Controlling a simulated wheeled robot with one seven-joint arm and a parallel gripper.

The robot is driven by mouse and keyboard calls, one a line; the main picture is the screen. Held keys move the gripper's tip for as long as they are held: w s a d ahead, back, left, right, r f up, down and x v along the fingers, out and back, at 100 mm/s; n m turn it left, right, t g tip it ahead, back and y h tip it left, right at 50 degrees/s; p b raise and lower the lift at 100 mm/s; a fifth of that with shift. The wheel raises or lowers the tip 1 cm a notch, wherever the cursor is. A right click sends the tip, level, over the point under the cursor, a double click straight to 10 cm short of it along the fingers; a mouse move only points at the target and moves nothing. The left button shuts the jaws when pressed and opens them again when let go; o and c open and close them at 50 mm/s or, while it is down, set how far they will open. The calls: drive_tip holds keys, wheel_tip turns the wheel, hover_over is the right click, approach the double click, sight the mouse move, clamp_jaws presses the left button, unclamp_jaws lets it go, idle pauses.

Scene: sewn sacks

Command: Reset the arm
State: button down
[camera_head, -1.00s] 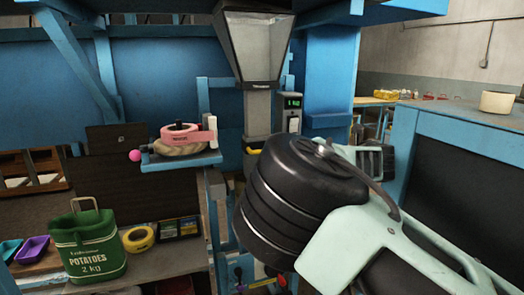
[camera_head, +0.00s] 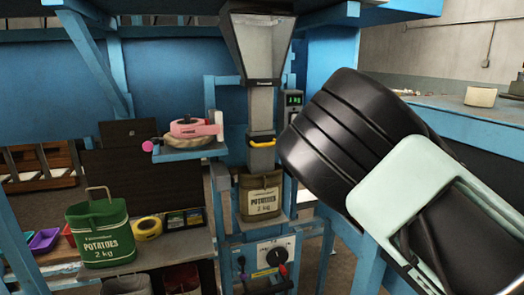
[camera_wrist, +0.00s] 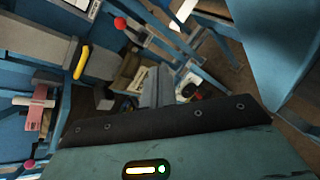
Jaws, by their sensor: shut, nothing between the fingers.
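My arm fills the right side of the head view, with its black ribbed joint and pale green link raised in front of the blue frame. The gripper end is hidden from the head view. In the wrist view my gripper (camera_wrist: 160,88) shows as two grey fingers close together, with nothing between them. An olive potato sack (camera_head: 262,200) stands upright under the grey hopper spout (camera_head: 260,110), apart from my arm. A green potato sack (camera_head: 98,235) with a raised handle stands on the bench at left.
A pink tape dispenser (camera_head: 195,127) sits on a small blue shelf. A yellow tape roll (camera_head: 147,228) lies beside the green sack. A blue-framed counter (camera_head: 470,115) stands behind my arm.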

drive_tip(key=s+a+f+m+g+b, duration=0.1)
drive_tip(key=s+a+f+m+g, duration=0.2)
drive_tip(key=s+m, duration=0.5)
drive_tip(key=s+a+f+m+g+b, duration=0.1)
drive_tip(key=s+a+f+m+g, duration=0.15)
drive_tip(key=s+f+m, duration=0.55)
drive_tip(key=s+a+r+m+g, duration=0.2)
drive_tip(key=s, duration=0.8)
drive_tip(key=s+a+r+m+g, duration=0.2)
drive_tip(key=s+r+g, duration=0.1)
drive_tip(key=s, duration=0.7)
drive_tip(key=s+a+r+m+g+b, duration=0.1)
drive_tip(key=s+a+r+g, duration=0.1)
drive_tip(key=s, duration=0.8)
drive_tip(key=shift+s+r+m, duration=0.2)
drive_tip(key=shift+r+m, duration=0.2)
drive_tip(key=shift+r, duration=0.1)
